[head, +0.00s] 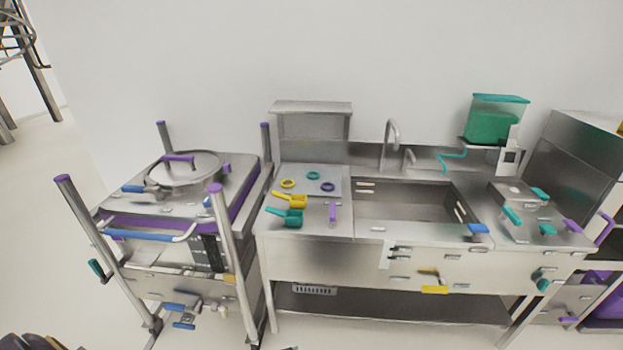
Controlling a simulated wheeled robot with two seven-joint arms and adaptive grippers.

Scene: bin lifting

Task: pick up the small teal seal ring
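The small teal seal ring (313,175) lies flat on the steel worktop left of the sink, toward its back. A yellow ring (288,184) lies to its left and a purple ring (327,187) lies to its right and nearer. Nothing covers the teal ring. Neither of my grippers can be made out in the head view; a dark shape at the bottom left corner is too cut off to identify.
Yellow (290,200) and teal (287,217) scoops and a purple-handled tool (333,211) lie in front of the rings. A sink basin (405,204) is to the right. A cart (245,212) with a lidded pot (184,170) stands left. A raised steel shelf (312,107) stands behind.

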